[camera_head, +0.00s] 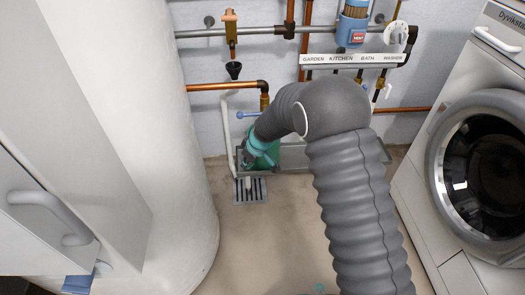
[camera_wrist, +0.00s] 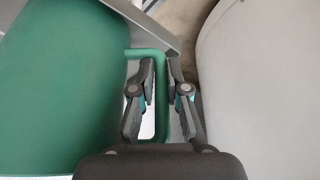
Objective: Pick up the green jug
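The green jug (camera_wrist: 60,95) fills the left side of the wrist view. Its looped handle (camera_wrist: 160,110) runs between my gripper's two fingers. My gripper (camera_wrist: 162,75) has its fingertips close in on either side of the handle and appears shut on it. In the head view, the jug (camera_head: 268,153) stands low by the wall, in or at a grey basin (camera_head: 295,157). My arm hides part of the jug and basin.
A floor drain grate (camera_head: 250,190) lies in front of the basin. Copper pipes (camera_head: 222,86) and a black funnel (camera_head: 234,70) are on the wall above. A washer (camera_head: 480,170) stands right and a white cylinder (camera_head: 165,170) left.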

